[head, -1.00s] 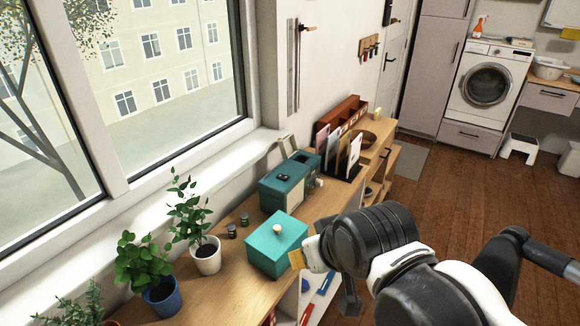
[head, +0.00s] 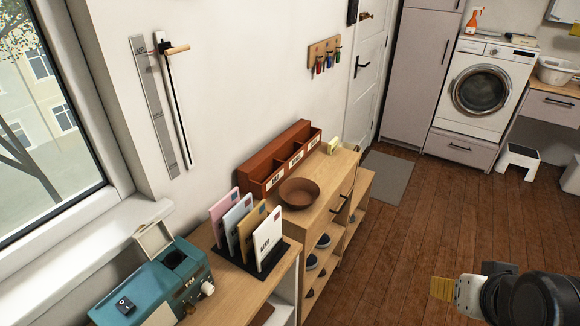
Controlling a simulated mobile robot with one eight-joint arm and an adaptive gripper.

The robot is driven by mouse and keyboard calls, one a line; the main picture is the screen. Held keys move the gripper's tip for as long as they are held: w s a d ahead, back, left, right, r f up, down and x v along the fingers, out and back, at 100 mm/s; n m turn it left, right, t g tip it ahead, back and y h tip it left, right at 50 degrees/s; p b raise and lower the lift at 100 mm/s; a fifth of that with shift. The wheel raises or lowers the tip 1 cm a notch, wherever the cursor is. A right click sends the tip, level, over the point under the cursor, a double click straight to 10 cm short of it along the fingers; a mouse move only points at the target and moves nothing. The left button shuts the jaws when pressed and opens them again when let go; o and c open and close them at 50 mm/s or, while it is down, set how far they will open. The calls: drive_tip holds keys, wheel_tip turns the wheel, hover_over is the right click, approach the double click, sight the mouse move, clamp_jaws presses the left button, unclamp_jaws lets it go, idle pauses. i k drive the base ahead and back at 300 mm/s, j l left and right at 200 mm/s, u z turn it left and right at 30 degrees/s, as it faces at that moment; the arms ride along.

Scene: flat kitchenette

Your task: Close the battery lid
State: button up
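A teal device (head: 190,275), which looks like a radio with a white knob, stands on the wooden counter at the lower left. Its beige lid (head: 153,240) stands raised at the back, and a dark square opening shows in the device's top beside it. A small black item lies on the device's left part. My gripper (head: 445,288) is at the lower right, over the floor and well away from the device. Its yellowish tip shows, but whether it is open or shut is unclear.
A black rack (head: 245,262) with several upright cards stands right of the device. Behind it are a brown bowl (head: 299,193) and a reddish divided box (head: 282,165). Open shelves with shoes face the room. The wooden floor (head: 390,250) between counter and gripper is clear.

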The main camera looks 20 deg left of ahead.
sight(151, 237)
drive_tip(key=i+l+u, duration=0.1)
drive_tip(key=i+l, duration=0.25)
drive_tip(key=i, duration=0.3)
drive_tip(key=i+l+u, duration=0.15)
drive_tip(key=i+l, duration=0.2)
drive_tip(key=i, duration=0.25)
drive_tip(key=i+l+u, duration=0.1)
drive_tip(key=i+l, duration=0.35)
drive_tip(key=i, duration=0.15)
drive_tip(key=i+u, duration=0.15)
drive_tip(key=u, duration=0.3)
drive_tip(key=i+l+u, duration=0.1)
drive_tip(key=u, duration=0.35)
drive_tip(key=i+l+u, duration=0.15)
drive_tip(key=u, duration=0.3)
drive_tip(key=i+l+u, duration=0.1)
drive_tip(key=u, duration=0.35)
drive_tip(key=i+l+u, duration=0.1)
drive_tip(key=l+u, duration=0.15)
drive_tip(key=u, duration=0.2)
drive_tip(key=l+u, duration=0.2)
drive_tip(key=u, duration=0.25)
drive_tip(key=i+l+u, duration=0.1)
drive_tip(key=l+u, duration=0.25)
drive_tip(key=i+l+u, duration=0.1)
drive_tip(key=u, duration=0.2)
drive_tip(key=l, duration=0.1)
